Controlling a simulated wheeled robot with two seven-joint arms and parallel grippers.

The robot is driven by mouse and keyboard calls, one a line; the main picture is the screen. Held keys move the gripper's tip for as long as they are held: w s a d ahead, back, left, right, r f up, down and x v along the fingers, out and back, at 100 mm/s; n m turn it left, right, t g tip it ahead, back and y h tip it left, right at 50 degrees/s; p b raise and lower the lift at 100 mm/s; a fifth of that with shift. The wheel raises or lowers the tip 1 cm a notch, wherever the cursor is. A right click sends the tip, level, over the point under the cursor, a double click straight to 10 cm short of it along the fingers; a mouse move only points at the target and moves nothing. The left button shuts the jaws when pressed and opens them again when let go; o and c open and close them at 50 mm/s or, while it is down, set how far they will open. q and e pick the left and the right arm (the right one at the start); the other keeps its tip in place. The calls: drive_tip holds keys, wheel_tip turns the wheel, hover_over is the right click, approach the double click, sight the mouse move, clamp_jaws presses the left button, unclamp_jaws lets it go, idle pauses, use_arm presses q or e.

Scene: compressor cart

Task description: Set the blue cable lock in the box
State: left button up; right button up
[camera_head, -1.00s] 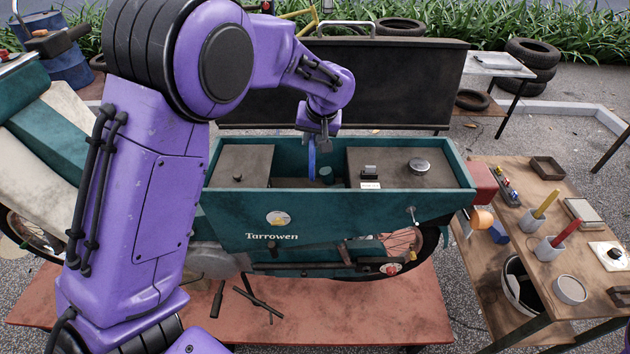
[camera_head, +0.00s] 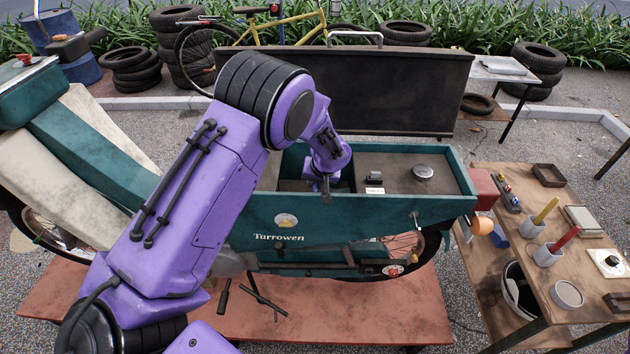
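The box (camera_head: 350,222) is the dark teal cargo box of a bike, marked "Tarrowen", with an open middle compartment between two brown covered sections. My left gripper (camera_head: 325,190) points down into this compartment, its tips about level with or below the front rim. Whether its fingers are open or shut is too small and hidden to tell. The blue cable lock does not show now; the gripper and the box's front wall hide the space below. My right gripper is out of view.
A black latch (camera_head: 375,178) and a round silver cap (camera_head: 423,172) stand on the right covered section. A wooden workbench (camera_head: 545,192) with cups and small trays is at the right. A large dark panel (camera_head: 400,90) stands behind the box.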

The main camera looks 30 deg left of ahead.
use_arm(q)
drive_tip(key=o, duration=0.4)
drive_tip(key=shift+c, duration=0.2)
drive_tip(key=shift+r, duration=0.1)
drive_tip(key=b+v, duration=0.2)
drive_tip(key=v, duration=1)
drive_tip(key=shift+b, duration=0.35)
drive_tip(key=shift+s, duration=0.1)
